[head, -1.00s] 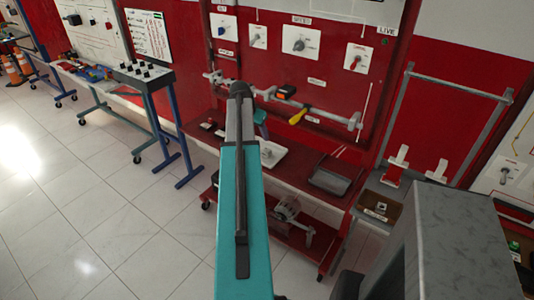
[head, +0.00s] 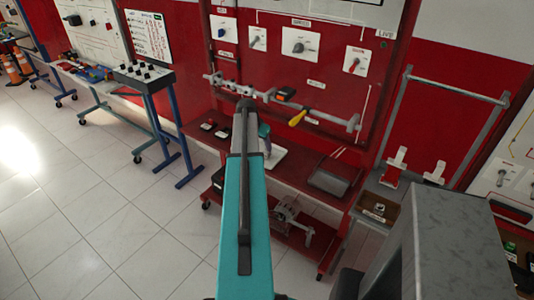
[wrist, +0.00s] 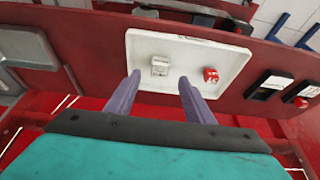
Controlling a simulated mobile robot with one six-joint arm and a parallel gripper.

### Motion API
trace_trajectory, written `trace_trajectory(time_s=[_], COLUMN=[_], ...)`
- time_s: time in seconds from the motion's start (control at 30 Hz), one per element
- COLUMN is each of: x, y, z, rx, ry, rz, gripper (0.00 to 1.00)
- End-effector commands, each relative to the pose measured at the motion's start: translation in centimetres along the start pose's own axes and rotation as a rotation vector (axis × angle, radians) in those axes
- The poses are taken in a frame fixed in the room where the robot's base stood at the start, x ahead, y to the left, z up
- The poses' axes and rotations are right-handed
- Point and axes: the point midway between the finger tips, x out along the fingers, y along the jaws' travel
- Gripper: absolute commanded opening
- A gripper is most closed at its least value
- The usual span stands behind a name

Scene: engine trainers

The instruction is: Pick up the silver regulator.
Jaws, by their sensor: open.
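A small silver block-like part (wrist: 159,66), which looks like the silver regulator, lies in a shallow white tray (wrist: 228,52) on the red bench. A small red part (wrist: 210,75) lies to its right in the same tray. My gripper (wrist: 158,84) is open and empty in the wrist view. Its two purple-grey fingers reach over the tray's near edge, and the silver part appears between and beyond their tips. In the head view my arm covers much of the gripper and part of the white tray (head: 276,156). The silver part cannot be made out there.
Two dark items (wrist: 272,85) lie on the bench right of the tray. A grey bin (head: 331,180) stands on the bench's right side. A rail with a yellow-handled tool (head: 298,117) runs along the panel above. A small box (head: 378,212) stands further right.

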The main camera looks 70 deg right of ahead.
Motion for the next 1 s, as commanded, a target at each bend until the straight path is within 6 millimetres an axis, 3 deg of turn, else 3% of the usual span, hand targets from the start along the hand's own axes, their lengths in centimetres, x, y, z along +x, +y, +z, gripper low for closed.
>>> trace_trajectory(time_s=[0.2, 0.67, 1.0], x=[1.1, 1.5, 4.4], y=[0.0, 0.0, 0.0], z=[0.0, -0.1, -0.6], rx=[0.000, 0.000, -0.001], ry=[0.000, 0.000, -0.002], rz=[0.000, 0.000, 0.001], gripper=[0.48, 0.48, 0.48])
